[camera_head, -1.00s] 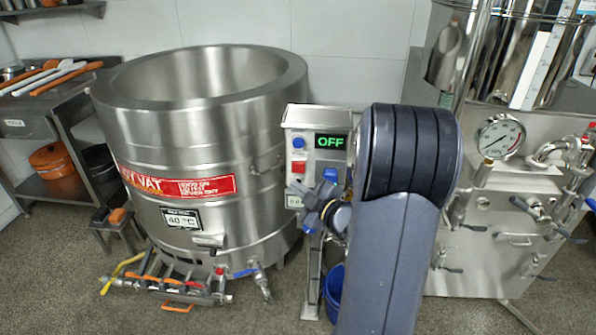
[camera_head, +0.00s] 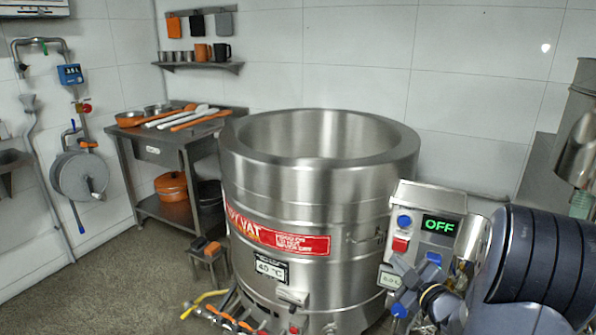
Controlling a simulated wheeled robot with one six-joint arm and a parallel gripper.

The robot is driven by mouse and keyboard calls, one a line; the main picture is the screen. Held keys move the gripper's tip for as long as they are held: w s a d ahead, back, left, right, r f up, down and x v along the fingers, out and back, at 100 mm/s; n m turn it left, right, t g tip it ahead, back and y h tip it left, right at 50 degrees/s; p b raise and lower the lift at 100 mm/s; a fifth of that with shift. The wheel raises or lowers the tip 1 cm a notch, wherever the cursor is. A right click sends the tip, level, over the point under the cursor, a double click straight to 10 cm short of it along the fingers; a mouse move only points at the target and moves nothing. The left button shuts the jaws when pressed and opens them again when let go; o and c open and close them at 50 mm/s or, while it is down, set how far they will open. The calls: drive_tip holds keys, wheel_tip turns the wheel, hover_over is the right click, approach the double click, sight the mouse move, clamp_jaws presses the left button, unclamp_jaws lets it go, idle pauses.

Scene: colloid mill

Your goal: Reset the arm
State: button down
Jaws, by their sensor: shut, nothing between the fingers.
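My arm (camera_head: 541,262) fills the lower right corner with a dark blue-grey joint that has black bands. Just left of the arm stands a grey control box (camera_head: 408,196) with a lit green "OFF" display (camera_head: 438,226), a blue button and a red switch.
A large open steel vat (camera_head: 310,190) with a red label stands in the middle. A steel side table (camera_head: 165,160) with utensils stands behind it to the left. A hose reel (camera_head: 82,176) hangs on the left wall. Floor at the lower left is clear.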

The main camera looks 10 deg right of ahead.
drive_tip(key=shift+r+p, duration=0.15)
drive_tip(key=shift+p, duration=1.1)
drive_tip(key=s+a+b, duration=0.2)
drive_tip(key=s+a, duration=0.1)
drive_tip(key=s, duration=0.2)
drive_tip(key=shift+a, duration=0.25)
drive_tip(key=w+d+p, duration=0.1)
drive_tip(key=w+d, duration=0.2)
drive_tip(key=w, duration=0.2)
drive_tip(key=shift+d+p, duration=0.25)
drive_tip(key=shift+p, duration=0.15)
